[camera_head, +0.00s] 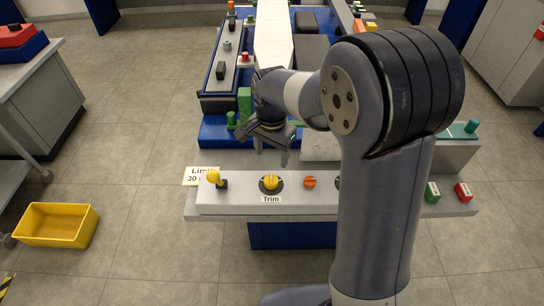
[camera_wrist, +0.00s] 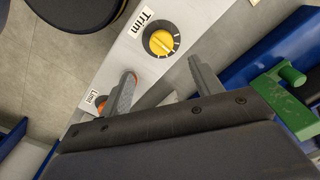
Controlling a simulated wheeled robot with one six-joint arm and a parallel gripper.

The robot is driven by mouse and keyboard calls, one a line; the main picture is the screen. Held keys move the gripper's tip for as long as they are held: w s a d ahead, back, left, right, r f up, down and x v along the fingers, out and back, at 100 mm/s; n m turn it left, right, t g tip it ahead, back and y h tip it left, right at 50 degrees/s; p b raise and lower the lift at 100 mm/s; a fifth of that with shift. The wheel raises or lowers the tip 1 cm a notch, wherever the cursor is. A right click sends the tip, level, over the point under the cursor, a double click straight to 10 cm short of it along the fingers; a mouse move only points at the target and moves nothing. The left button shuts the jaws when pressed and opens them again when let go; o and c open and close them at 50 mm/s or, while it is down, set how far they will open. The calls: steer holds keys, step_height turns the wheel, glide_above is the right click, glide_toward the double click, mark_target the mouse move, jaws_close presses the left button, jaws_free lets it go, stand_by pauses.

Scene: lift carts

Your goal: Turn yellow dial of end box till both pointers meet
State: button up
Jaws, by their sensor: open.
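A yellow dial (camera_head: 270,183) with a dark scale ring sits on the grey sloped panel (camera_head: 240,200), above a label reading "Trim". In the wrist view the yellow dial (camera_wrist: 161,43) shows a pointer mark and tick marks around it; whether two pointers line up is too small to tell. My gripper (camera_head: 271,158) hangs above and behind the panel, apart from the dial. In the wrist view its two fingers (camera_wrist: 163,83) are spread, with nothing between them, and the dial lies beyond their tips.
Left of the dial is a yellow-knobbed lever (camera_head: 214,177); right of it is an orange knob (camera_head: 310,182). Green (camera_head: 432,192) and red (camera_head: 463,192) blocks stand at the panel's right. Behind is a blue-framed conveyor with a green part (camera_head: 245,103). A yellow bin (camera_head: 56,225) lies on the floor.

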mark_target(271, 179)
steer(key=f, duration=1)
steer(key=shift+w+f, duration=0.2)
steer(key=shift+f, duration=0.15)
steer(key=shift+c, duration=0.4)
steer(key=c, duration=0.9)
